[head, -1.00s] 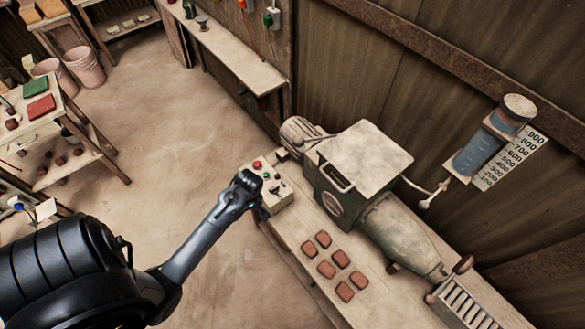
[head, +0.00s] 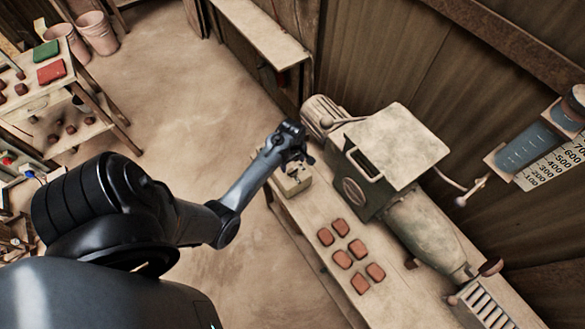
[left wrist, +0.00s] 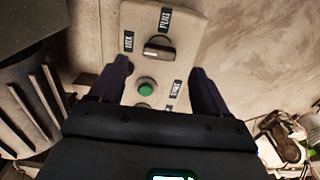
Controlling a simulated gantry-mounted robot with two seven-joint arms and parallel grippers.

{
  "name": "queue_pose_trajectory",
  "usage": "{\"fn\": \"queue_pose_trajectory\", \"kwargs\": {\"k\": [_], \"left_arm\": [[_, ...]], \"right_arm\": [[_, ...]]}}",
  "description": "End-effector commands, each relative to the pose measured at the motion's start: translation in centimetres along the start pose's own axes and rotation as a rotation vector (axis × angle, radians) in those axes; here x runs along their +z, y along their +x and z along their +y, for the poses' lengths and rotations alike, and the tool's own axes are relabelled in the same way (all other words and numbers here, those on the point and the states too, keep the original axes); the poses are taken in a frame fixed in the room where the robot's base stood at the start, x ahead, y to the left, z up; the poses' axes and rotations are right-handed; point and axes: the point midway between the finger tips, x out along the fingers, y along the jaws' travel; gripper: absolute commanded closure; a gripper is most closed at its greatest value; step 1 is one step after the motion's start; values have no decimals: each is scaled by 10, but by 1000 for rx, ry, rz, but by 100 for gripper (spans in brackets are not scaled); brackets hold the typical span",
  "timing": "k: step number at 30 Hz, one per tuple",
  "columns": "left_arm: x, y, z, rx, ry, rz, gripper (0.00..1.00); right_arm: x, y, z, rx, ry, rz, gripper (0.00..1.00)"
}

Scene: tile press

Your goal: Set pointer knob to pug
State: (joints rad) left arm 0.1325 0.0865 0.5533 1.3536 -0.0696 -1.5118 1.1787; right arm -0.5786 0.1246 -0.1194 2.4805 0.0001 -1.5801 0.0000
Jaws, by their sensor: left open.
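In the left wrist view the dark pointer knob (left wrist: 160,48) lies crosswise on the box's pale face (left wrist: 192,35). A label reading PUG (left wrist: 165,18) is above it and a MIX label (left wrist: 129,41) is to its left. I cannot tell which end of the knob is the pointer. My left gripper (left wrist: 160,66) is open, its fingers on either side of the panel, with nothing between them gripped. My right gripper is not in view.
A green button (left wrist: 147,84) with a START label (left wrist: 175,88) lies below the knob, between the fingers. The pug mill (head: 385,165) stands close beside the box. Several red-brown tiles (head: 343,258) lie on the bench (head: 312,215). The floor to the left is open.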

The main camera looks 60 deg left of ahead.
Motion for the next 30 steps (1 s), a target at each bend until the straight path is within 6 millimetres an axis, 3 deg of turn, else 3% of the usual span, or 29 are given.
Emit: {"fn": "queue_pose_trajectory", "kwargs": {"k": [3,10,23,24,30], "left_arm": [[-1,20,0,-2,1,1,23],[0,46,0,-1,1,1,23],[0,54,0,0,0,1,23],[0,54,0,0,0,1,25],[0,54,0,0,1,1,56]], "right_arm": [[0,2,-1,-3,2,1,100],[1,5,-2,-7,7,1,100],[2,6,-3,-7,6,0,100],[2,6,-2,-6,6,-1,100],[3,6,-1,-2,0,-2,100]]}}
